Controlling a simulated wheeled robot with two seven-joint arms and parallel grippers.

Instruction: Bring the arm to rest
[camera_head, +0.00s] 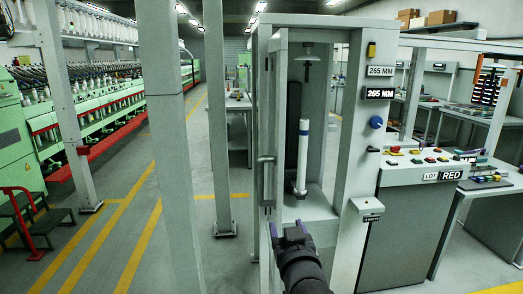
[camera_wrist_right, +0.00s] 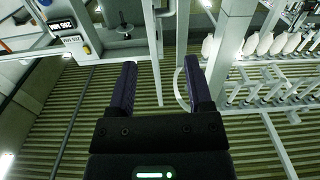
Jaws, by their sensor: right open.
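My right gripper (camera_head: 288,231) is at the lower middle of the head view, in front of a tall grey open frame (camera_head: 345,130). Its two dark purple fingers are apart with nothing between them. In the right wrist view the open fingers (camera_wrist_right: 160,72) point up into free space, with ceiling slats behind. No fingers of my left gripper show.
Inside the frame stands an upright white tube (camera_head: 303,150) with blue bands. A grey console (camera_head: 405,225) with a "LOT RED" sign is to the right. Grey posts (camera_head: 170,130) stand left. Green machines (camera_head: 85,105) line the far left.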

